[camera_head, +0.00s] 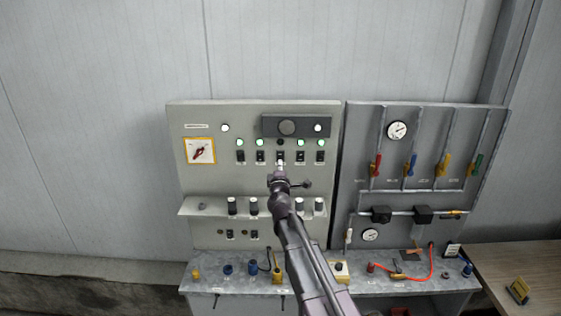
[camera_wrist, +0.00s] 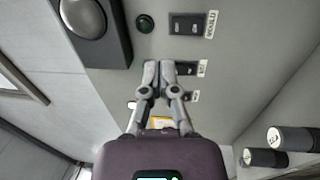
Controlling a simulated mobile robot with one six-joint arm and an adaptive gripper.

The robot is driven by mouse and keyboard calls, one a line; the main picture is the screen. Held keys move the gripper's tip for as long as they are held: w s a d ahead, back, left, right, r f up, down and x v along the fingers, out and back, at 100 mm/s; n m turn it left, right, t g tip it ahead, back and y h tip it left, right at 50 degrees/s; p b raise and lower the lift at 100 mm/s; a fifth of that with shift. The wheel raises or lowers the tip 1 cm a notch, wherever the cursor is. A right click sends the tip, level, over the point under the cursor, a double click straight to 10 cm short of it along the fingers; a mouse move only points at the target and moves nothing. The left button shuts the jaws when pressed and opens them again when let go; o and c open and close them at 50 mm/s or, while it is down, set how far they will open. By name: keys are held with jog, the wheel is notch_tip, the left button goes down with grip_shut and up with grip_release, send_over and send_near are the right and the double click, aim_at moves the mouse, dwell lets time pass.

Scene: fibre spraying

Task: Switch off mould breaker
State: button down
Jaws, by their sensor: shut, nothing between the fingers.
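The grey control panel (camera_head: 220,118) carries a row of black rocker switches with small lamps above them. The lamp above the middle switch (camera_head: 280,156) is dark; the others in the row glow green. My gripper (camera_head: 280,170) is in front of the panel, just below the middle of the row. In the wrist view my gripper (camera_wrist: 160,66) is shut and empty, beside a black switch (camera_wrist: 186,68) that its fingers partly cover. Contact is unclear.
A grey pipe panel with coloured valves (camera_head: 410,165) stands at the right. The bench (camera_head: 225,285) below holds fittings and a red hose.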

jog(key=s, duration=0.3)
jog(key=s+r, duration=0.1)
jog(key=s, duration=0.1)
jog(key=shift+a, duration=0.1)
jog(key=shift+s, duration=0.1)
jog(key=shift+f, duration=0.1)
jog(key=s+d+f+m+g+h+b, duration=0.45)
jog(key=s+d+f+m, duration=0.2)
jog(key=d+f, duration=0.35)
jog(key=s+d+f+m+g+h+b, duration=0.4)
jog(key=s+d+f+m+g+b, duration=0.15)
jog(key=d+f+m, duration=0.4)
jog(key=s+a+f+g+y+b, duration=0.2)
jog(key=s+f+g+y+b, duration=0.2)
jog(key=s+f, duration=0.5)
jog(key=s+a+f+m+g+y+b, duration=0.1)
jog(key=s+a+f+g+y+b, duration=0.1)
jog(key=s+f+g+y+b, duration=0.3)
jog(key=s+f, duration=0.4)
jog(key=f, duration=0.3)
jog(key=shift+s+a+m+g, duration=0.2)
jog(key=shift+a+m+g, duration=0.05)
jog(key=shift+m+g, duration=0.05)
dwell(0.3)
